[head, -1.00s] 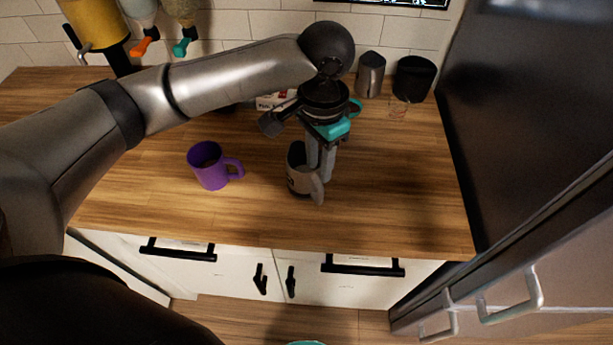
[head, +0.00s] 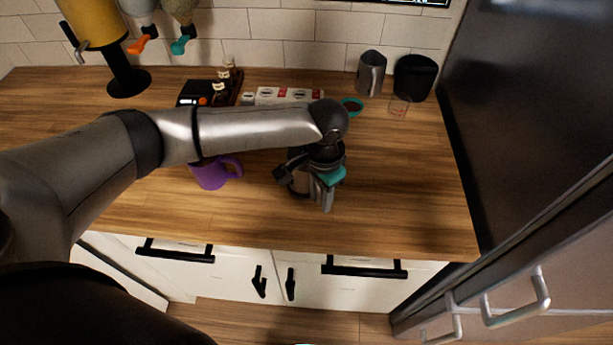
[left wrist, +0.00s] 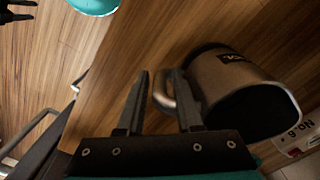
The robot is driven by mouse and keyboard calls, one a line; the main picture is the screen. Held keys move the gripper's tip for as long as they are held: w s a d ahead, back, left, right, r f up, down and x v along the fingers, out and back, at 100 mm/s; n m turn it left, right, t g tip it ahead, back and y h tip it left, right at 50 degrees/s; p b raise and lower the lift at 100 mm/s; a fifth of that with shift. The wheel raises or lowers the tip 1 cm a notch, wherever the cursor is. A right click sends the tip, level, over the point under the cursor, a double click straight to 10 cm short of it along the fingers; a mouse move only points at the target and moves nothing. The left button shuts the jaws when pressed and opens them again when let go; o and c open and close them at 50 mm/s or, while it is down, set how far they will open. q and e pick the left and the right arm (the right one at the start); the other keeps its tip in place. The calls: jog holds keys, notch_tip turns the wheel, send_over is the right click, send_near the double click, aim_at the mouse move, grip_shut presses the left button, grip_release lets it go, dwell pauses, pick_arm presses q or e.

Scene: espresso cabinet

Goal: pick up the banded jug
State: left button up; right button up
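A grey metal jug (head: 298,182) with a dark marked patch stands on the wooden counter, mostly covered by my left gripper in the head view. The left wrist view shows its body (left wrist: 228,80), dark open mouth and handle (left wrist: 161,92). My left gripper (head: 327,207) points down at the jug's handle side. Its two fingers (left wrist: 159,88) are apart, with the handle showing between them near the tips. Contact with the handle cannot be told.
A purple mug (head: 212,174) stands left of the jug, partly behind my left arm. Behind are a white box (head: 288,95), a teal-rimmed round item (head: 352,105), another metal jug (head: 371,73), a black canister (head: 414,77) and a small glass (head: 399,107). The right front counter is clear.

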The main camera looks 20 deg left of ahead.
pick_arm(q)
jog(key=shift+c, duration=0.2)
grip_shut()
dwell(1.3)
